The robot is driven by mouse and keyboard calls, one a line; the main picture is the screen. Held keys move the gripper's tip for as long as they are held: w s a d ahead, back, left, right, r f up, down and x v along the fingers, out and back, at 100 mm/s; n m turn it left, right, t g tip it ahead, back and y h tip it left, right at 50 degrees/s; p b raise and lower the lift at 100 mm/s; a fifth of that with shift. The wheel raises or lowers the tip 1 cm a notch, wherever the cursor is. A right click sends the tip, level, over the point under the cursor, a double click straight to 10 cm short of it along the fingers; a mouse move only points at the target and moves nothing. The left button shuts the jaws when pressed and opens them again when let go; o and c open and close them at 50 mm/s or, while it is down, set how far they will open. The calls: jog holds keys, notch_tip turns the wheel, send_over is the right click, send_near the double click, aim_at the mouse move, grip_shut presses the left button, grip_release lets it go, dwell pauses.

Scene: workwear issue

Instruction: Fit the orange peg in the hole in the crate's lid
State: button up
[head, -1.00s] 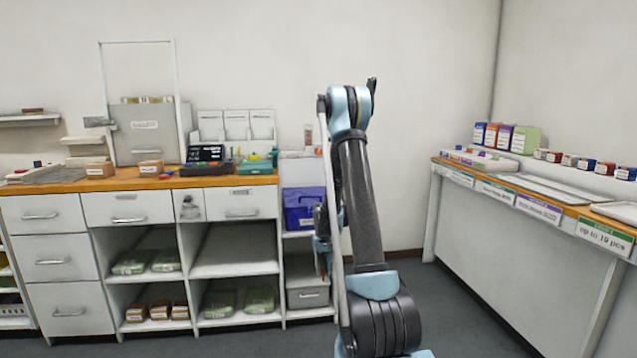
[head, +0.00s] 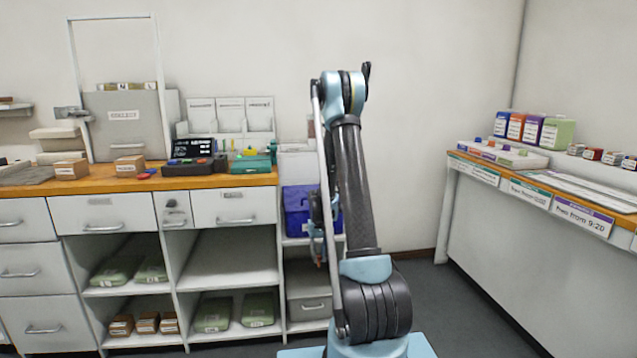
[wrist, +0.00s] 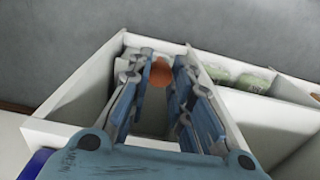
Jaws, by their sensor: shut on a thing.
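The orange peg (wrist: 159,74) is held between the fingers of my gripper (wrist: 160,66) in the wrist view. In the head view my gripper (head: 319,238) hangs in front of the right-hand shelf column, and a small orange bit of the peg (head: 320,264) shows below it. A blue crate (head: 297,214) stands on the upper shelf of that column, partly behind my arm. A grey box with a handle (head: 308,306) is in the compartment below. I cannot make out a lid hole in either view.
White shelf walls (wrist: 75,103) surround the gripper closely in the wrist view. Green packs (head: 258,309) lie in the neighbouring compartments. The wooden counter (head: 220,181) above carries several boxes and tools. Another counter (head: 540,205) stands at right, with open floor between.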

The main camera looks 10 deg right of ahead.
jog(key=shift+w, duration=0.1)
jog(key=shift+d, duration=0.1)
jog(key=shift+d, duration=0.1)
